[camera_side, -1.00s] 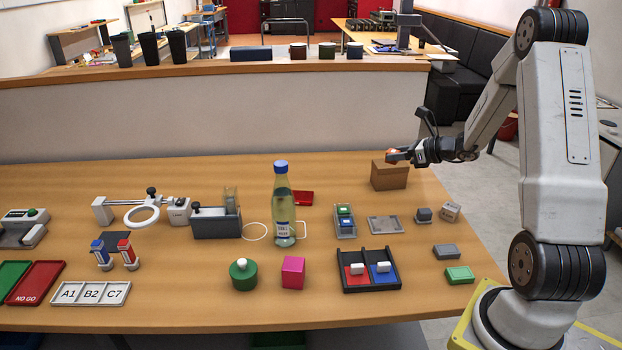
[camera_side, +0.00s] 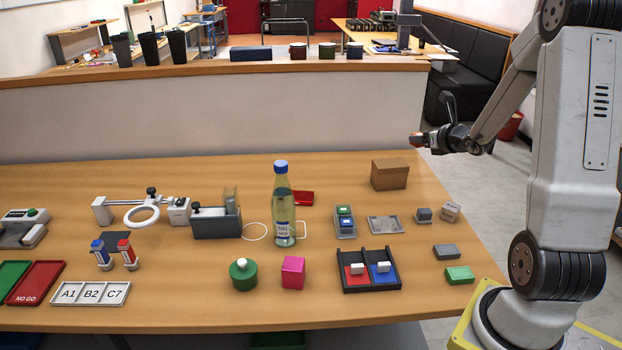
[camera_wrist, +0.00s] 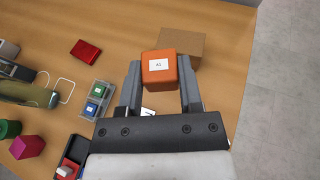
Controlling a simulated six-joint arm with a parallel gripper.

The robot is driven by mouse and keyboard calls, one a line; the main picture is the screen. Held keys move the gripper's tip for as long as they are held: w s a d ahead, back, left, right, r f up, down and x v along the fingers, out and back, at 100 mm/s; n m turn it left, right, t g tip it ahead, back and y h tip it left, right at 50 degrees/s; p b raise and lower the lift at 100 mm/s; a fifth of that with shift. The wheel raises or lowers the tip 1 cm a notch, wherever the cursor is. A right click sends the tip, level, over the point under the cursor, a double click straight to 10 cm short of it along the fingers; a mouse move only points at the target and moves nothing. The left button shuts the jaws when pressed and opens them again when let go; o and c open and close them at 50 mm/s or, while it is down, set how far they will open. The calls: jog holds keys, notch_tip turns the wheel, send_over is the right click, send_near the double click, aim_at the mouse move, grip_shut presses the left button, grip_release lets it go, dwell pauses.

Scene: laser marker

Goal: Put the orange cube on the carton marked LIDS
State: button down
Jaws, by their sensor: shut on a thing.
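The orange cube (camera_wrist: 161,71) is held between the two fingers of my gripper (camera_wrist: 160,88) in the wrist view. Its top face bears a white label with small print. In the side view my gripper (camera_side: 417,140) is shut on the orange cube, of which only a small part shows, in the air above and to the right of the brown carton (camera_side: 390,174). The carton stands on the table near its far right edge. In the wrist view the carton (camera_wrist: 190,45) is partly hidden behind the cube. No LIDS marking shows on its visible faces.
A tall bottle (camera_side: 283,205) stands mid-table. A grey plate (camera_side: 385,225), small boxes (camera_side: 451,211) and a black tray with red and blue compartments (camera_side: 342,286) lie in front of the carton. The table around the carton is clear.

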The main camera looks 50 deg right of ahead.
jog(key=s+d+x, duration=0.1)
jog(key=d+x, duration=0.1)
jog(key=x, duration=0.7)
send_over(393, 165)
jog(key=shift+s+f, duration=0.15)
jog(key=shift+f, duration=2.85)
jog(key=shift+f, duration=0.15)
jog(key=shift+w+d+f, duration=0.1)
jog(key=shift+w+f, duration=0.15)
jog(key=shift+f, duration=1.45)
jog(key=shift+f, duration=0.15)
jog(key=shift+c, duration=1.3)
grip_release()
